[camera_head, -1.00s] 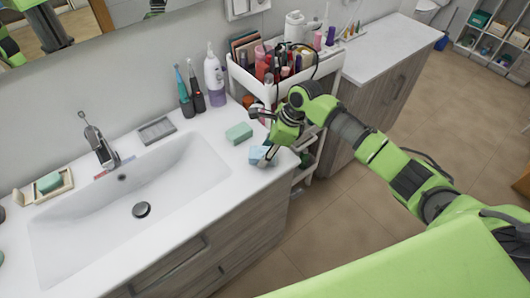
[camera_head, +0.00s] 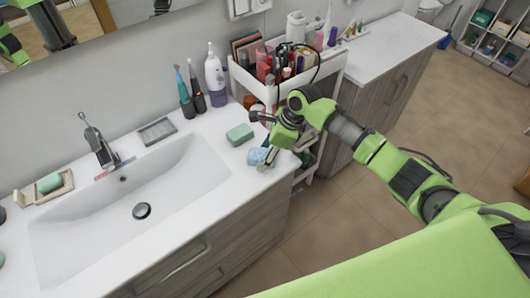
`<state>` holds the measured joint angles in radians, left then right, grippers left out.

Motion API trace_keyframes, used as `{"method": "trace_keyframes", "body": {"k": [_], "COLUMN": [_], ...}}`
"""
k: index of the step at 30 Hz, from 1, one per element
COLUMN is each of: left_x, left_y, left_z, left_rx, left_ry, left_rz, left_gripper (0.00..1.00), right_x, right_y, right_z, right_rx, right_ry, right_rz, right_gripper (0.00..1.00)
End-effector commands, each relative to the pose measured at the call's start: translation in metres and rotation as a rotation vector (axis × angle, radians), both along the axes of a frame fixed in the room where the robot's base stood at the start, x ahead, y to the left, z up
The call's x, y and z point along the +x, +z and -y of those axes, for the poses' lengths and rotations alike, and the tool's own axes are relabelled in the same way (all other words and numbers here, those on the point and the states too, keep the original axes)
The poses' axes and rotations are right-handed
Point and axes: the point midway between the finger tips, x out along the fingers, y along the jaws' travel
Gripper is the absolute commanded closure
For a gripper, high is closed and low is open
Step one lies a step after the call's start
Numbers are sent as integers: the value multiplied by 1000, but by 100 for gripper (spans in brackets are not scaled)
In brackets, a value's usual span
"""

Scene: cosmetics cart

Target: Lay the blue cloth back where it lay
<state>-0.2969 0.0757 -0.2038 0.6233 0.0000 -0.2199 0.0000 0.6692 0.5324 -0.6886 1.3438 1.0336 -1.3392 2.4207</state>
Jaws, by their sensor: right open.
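The light blue cloth (camera_head: 257,156) lies crumpled on the white counter, near its right front corner. My right gripper (camera_head: 267,162) is right above and beside the cloth, pointing down at its right side. The gripper is open, and its fingers hide part of the cloth's right edge. Whether a finger still touches the cloth cannot be told. My left gripper is not in view.
A green soap block (camera_head: 240,134) lies just behind the cloth. Toothbrushes and a dispenser (camera_head: 215,80) stand at the back. The white cart (camera_head: 262,91) full of cosmetics stands close to my right arm. The sink basin (camera_head: 140,195) is left of the cloth.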

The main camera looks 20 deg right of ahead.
Motion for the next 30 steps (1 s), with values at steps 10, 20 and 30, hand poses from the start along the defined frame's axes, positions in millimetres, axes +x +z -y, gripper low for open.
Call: {"method": "trace_keyframes", "body": {"k": [10,20,30], "left_x": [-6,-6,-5], "left_y": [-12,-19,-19], "left_z": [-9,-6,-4], "left_rx": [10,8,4], "left_ry": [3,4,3], "left_rz": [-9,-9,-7], "left_gripper": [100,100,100], "right_x": [-9,-17,-19], "right_y": [58,106,111], "right_z": [23,39,41], "right_rx": [-2,0,1], "right_ry": [1,0,0], "right_rz": [6,2,0], "right_gripper": [45,45,45]}}
